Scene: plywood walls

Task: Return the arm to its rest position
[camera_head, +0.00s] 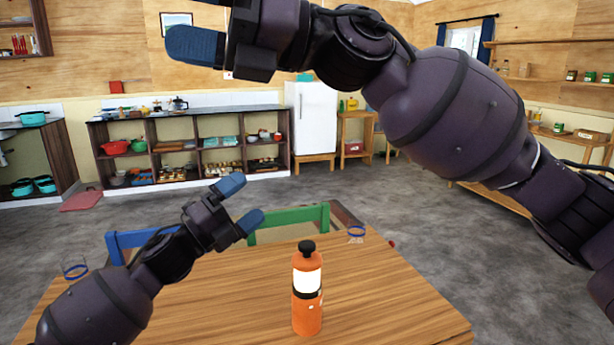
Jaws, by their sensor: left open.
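My left gripper (241,205) comes in from the lower left. Its two blue fingertips are apart and nothing is between them. It is raised over the far left part of the wooden table (390,300). My right arm (450,115) reaches across the top right of the view. Its gripper (204,24) is high up, near the camera, with one blue finger in full view and the other cut by the top edge. A gap shows between these fingers, with nothing held. An orange bottle (307,312) with a black cap stands upright on the table, apart from both grippers.
A green chair (290,222) and a blue chair (140,238) stand behind the table. Shelves (190,145) and a white fridge (312,118) line the back wall.

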